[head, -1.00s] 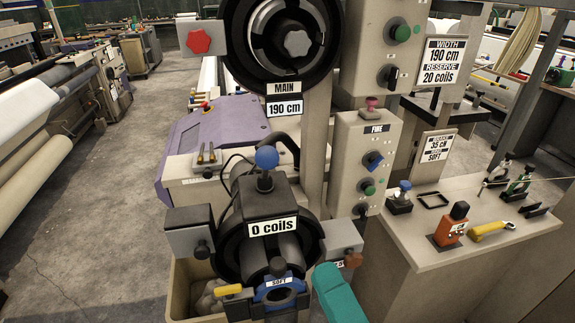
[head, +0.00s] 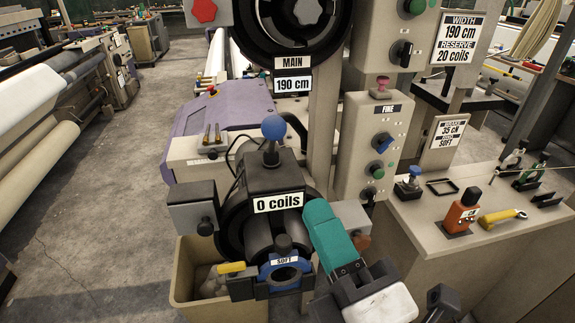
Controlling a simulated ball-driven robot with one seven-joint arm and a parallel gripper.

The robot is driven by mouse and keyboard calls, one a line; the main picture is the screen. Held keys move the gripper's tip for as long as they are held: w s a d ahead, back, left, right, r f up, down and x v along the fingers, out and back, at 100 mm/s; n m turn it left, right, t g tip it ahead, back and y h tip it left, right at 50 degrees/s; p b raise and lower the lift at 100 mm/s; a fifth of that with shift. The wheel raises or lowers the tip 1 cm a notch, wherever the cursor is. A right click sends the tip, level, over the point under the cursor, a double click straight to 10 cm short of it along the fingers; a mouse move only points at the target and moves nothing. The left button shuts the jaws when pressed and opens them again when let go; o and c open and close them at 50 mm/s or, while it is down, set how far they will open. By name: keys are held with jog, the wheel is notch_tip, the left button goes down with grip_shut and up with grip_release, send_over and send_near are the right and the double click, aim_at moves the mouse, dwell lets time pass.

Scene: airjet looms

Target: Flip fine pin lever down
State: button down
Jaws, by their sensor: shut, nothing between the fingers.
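The grey box labelled FINE (head: 369,140) stands right of the central post. It carries a pink button (head: 381,83) on top, a blue switch handle (head: 382,143) tilted on its front, and a green button (head: 376,171) below that. A small dark knob (head: 368,197) shows under the box. I cannot tell which part is the pin lever. My gripper (head: 319,208), teal at its end, is shut and empty. It is below and left of the FINE box in the picture, overlapping the right side of the feeder labelled 0 coils (head: 277,203) in view. Contact cannot be told.
A blue ball-topped lever (head: 273,128) stands on the feeder. The MAIN drum (head: 293,25) hangs above. On the right, a bench top (head: 425,220) holds an orange device (head: 461,212), a yellow-handled tool (head: 502,217) and small clamps. Open floor (head: 100,215) lies left.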

aim_at(279, 136)
jog(key=p+x, duration=0.1)
jog(key=x, duration=0.7)
jog(key=shift+w+a+r, duration=0.1)
jog(key=shift+w+r, duration=0.15)
jog(key=shift+r, duration=0.05)
jog(key=shift+w+a+r, duration=0.15)
jog(key=shift+w+a, duration=0.15)
jog(key=shift+w, duration=0.3)
jog(key=shift+w+p, duration=0.1)
jog(key=shift+p, duration=0.2)
